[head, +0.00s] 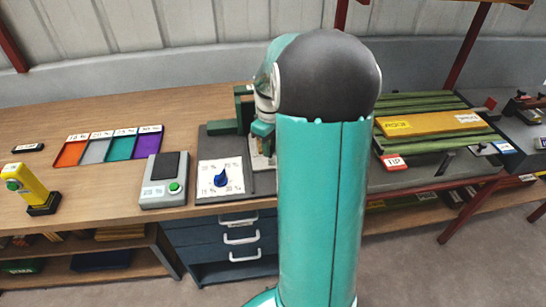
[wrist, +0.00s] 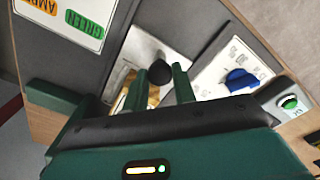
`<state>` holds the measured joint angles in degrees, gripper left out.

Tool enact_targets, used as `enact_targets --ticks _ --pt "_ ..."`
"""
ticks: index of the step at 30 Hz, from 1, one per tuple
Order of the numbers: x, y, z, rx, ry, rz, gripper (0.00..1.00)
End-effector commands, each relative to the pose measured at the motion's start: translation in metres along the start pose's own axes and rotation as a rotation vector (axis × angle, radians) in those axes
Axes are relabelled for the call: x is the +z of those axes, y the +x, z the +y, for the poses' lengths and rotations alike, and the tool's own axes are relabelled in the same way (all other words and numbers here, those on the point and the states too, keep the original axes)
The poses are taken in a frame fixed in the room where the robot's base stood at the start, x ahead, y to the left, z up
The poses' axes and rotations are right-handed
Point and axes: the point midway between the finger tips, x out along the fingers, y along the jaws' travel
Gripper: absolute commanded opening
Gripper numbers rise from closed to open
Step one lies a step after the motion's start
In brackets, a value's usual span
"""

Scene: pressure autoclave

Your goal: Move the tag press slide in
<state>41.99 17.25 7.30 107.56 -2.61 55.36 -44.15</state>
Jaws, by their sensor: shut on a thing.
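The tag press (head: 243,106), a dark green block on a grey base, stands at the table's middle, partly hidden behind my arm in the head view. In the wrist view, its pale metal slide plate (wrist: 143,48) carries a black round knob (wrist: 158,68). My gripper (wrist: 159,78) has its two green fingers on either side of this knob and is shut on it. A brassy part shows below the plate beside the left finger. In the head view, my gripper (head: 262,132) is low over the press, its fingertips mostly hidden.
A dial plate with a blue knob (head: 221,178) is just left of the press. Beyond it are a grey box with a green button (head: 174,187), coloured trays (head: 107,145) and a yellow post (head: 28,188). Right of my arm is a green-slatted rack (head: 430,118).

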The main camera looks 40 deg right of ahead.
Motion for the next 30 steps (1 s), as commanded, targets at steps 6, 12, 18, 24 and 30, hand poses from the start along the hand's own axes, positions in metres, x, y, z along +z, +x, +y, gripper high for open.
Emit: enact_targets --ticks 6,12,18,24,30 --pt "-0.007 -0.001 0.007 0.004 0.0 0.003 0.0" --pt "-0.008 -0.002 0.007 0.008 0.0 0.007 0.29" --pt "-0.007 -0.001 0.007 0.005 0.0 0.005 0.48" --pt "-0.006 -0.001 0.006 0.003 0.0 0.002 0.48" --pt "-0.006 -0.021 0.006 0.005 0.0 0.004 0.48"
